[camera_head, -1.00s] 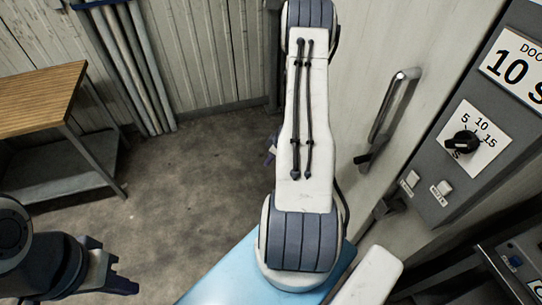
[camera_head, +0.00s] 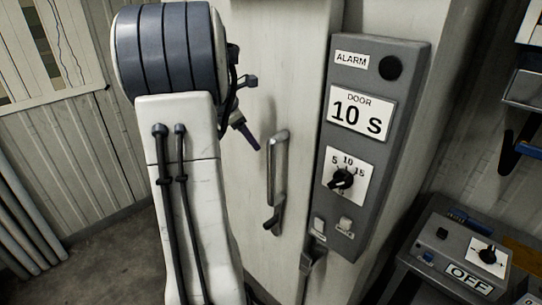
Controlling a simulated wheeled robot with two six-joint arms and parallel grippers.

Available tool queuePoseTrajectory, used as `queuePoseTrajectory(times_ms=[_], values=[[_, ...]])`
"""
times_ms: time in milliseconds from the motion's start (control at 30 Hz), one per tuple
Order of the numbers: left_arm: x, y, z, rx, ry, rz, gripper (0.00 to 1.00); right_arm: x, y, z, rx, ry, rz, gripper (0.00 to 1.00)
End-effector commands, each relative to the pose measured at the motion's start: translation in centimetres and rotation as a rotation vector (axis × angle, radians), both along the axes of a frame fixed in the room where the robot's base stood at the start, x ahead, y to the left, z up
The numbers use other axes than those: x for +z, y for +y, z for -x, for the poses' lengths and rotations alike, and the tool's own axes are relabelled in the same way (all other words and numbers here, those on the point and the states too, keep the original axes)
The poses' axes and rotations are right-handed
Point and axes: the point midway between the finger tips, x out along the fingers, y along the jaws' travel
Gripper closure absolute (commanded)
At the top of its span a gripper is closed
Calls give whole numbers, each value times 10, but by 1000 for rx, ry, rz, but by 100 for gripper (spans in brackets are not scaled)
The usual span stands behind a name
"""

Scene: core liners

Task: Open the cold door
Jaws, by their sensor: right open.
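The cold door (camera_head: 280,90) is a pale, upright panel in the middle of the head view. It looks shut. Its vertical metal handle (camera_head: 279,168) has a small dark lever at its lower end. My right arm fills the left-centre and hides part of the door's left side. My right gripper (camera_head: 248,112) shows partly behind the arm's top joint, its dark fingers just left of and above the handle. It is open and apart from the handle, with nothing seen in it. My left gripper is out of view.
A grey control box (camera_head: 372,140) right of the handle carries an alarm, a "DOOR 10 S" label and a dial (camera_head: 341,179). A second box (camera_head: 455,255) marked OFF sits lower right. Grey pipes (camera_head: 25,220) stand at the left. Some floor is clear at lower left.

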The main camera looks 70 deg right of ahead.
Motion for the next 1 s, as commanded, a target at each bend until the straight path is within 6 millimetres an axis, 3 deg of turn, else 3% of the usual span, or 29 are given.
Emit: queuePoseTrajectory(times_ms=[33, 100, 200, 367, 533, 1000], values=[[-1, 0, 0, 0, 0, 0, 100, 20, 13, 10, 19, 9, -35, 38], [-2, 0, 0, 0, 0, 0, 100, 38, 28, 21, 54, 26, -95, 38], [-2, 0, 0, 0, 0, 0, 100, 54, 41, 34, 97, 41, -152, 38], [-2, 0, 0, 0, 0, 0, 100, 64, 51, 42, 134, 47, -195, 38], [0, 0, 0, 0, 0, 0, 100, 50, 48, 47, 137, 50, -204, 38], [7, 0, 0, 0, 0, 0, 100, -23, 25, 66, 136, 50, -203, 38]])
